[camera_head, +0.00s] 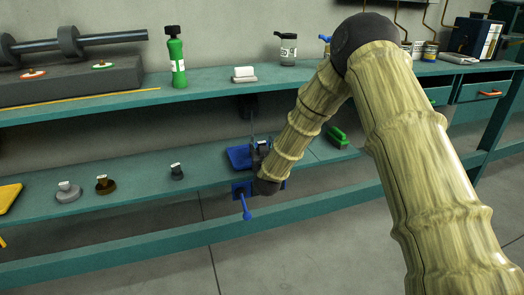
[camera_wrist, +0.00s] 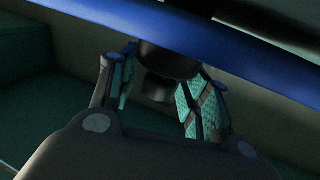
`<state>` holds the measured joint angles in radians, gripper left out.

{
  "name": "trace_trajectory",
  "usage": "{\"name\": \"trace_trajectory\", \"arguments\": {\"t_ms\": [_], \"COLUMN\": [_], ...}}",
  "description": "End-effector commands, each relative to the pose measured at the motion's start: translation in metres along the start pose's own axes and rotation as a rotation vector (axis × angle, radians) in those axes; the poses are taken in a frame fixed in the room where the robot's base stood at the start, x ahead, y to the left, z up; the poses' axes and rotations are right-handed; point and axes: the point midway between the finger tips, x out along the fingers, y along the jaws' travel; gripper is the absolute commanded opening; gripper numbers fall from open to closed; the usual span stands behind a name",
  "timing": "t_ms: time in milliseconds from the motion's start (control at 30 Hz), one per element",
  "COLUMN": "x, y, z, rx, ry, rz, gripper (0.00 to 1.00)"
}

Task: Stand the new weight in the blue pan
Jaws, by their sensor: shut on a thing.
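The blue pan (camera_head: 237,158) lies on the lower shelf, partly hidden by my arm and gripper. My gripper (camera_head: 262,147) is at the pan's right side in the head view. In the wrist view my gripper (camera_wrist: 160,88) is shut on a dark weight (camera_wrist: 168,63), with green-padded fingers on both sides of it. The broad blue edge of the pan (camera_wrist: 215,42) crosses the top of that view, close to the weight. I cannot tell whether the weight touches the pan. The held weight is mostly hidden in the head view.
On the lower shelf stand a grey weight (camera_head: 68,193), a brown weight (camera_head: 105,184) and a small dark weight (camera_head: 177,172). The upper shelf (camera_head: 210,93) overhangs.

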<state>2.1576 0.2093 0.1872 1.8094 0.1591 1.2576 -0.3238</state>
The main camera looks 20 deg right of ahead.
Motion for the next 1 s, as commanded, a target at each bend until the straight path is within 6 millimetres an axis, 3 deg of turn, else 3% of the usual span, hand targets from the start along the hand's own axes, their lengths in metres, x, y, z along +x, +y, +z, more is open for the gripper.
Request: {"name": "trace_trajectory", "arguments": {"t_ms": [100, 467, 500, 600, 1000], "x": [0.0006, 0.0004, 0.0001, 0.0000, -0.0004], "y": [0.0003, -0.0003, -0.0001, -0.0001, 0.0001], "z": [0.0111, 0.0134, 0.0143, 0.0141, 0.0110], "rx": [0.001, 0.000, 0.000, 0.000, 0.001], "ry": [0.003, 0.003, 0.001, 0.001, 0.001], "rz": [0.001, 0.000, 0.001, 0.001, 0.001], "gripper": [0.06, 0.06, 0.51, 0.69, 0.69]}}
